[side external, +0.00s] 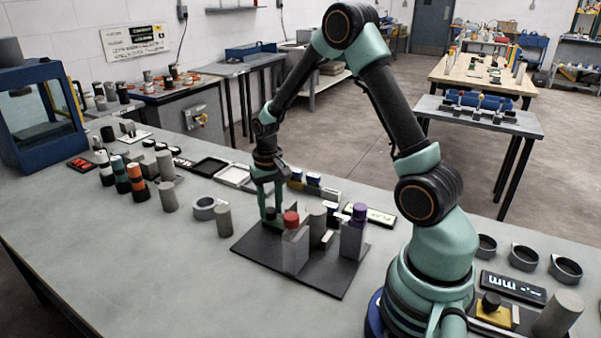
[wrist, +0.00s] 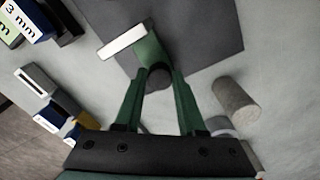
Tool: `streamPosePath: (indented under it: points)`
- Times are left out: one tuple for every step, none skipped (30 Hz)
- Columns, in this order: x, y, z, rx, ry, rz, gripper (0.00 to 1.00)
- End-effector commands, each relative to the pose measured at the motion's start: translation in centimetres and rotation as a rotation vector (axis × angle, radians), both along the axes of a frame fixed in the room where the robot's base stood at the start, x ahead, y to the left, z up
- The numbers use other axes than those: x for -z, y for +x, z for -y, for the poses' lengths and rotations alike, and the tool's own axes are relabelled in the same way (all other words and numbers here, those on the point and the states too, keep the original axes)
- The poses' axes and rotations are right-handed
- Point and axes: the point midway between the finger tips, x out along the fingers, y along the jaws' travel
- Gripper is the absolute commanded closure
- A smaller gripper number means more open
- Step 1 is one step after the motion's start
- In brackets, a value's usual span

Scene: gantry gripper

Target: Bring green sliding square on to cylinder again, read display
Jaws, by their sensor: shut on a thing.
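My gripper (side external: 268,212) is low at the back left corner of a dark base plate (side external: 264,253). In the wrist view its two green fingers (wrist: 158,75) close around the dark round end of a green piece (wrist: 150,48), which looks like the green sliding square. A white bar (wrist: 122,42) lies beside this piece. On the plate stand a grey block with a red knob (side external: 291,218), a grey cylinder (side external: 317,220) and a grey block with a purple knob (side external: 358,212). I cannot tell whether the green piece touches the cylinder.
A lit panel (side external: 381,216) sits behind the plate. A loose grey cylinder (side external: 223,221) and a ring (side external: 204,208) stand left of the plate. The front left of the bench is clear.

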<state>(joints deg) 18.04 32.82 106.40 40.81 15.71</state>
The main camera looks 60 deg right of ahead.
Motion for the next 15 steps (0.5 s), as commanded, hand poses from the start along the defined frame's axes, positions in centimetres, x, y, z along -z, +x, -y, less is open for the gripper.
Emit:
streamPosePath:
  points:
    - [-0.1,0.1,0.0,-0.002,-0.001,0.002,1.00]
    - [-0.1,0.1,0.0,-0.002,-0.001,0.002,1.00]
    - [-0.1,0.1,0.0,-0.002,-0.001,0.002,1.00]
    - [-0.1,0.1,0.0,-0.002,-0.001,0.002,1.00]
    - [-0.1,0.1,0.0,-0.002,-0.001,0.002,1.00]
    - [-0.1,0.1,0.0,-0.002,0.000,0.002,1.00]
    - [-0.1,0.1,0.0,-0.002,0.000,0.002,1.00]
    - [-0.1,0.1,0.0,-0.002,0.000,0.002,1.00]
    - [-0.1,0.1,0.0,-0.002,0.000,0.002,1.00]
    - [-0.1,0.0,0.0,-0.002,0.000,0.002,1.00]
    - [-0.1,-0.1,0.0,-0.001,-0.001,0.002,1.00]
    - [-0.1,-0.5,0.0,-0.001,0.000,0.000,1.00]
    - [-0.1,-0.8,0.0,-0.001,-0.001,0.001,1.00]
    - [-0.2,-1.1,0.0,0.000,-0.001,0.001,1.00]
    - [-0.2,-1.6,0.0,0.000,0.000,0.002,1.00]
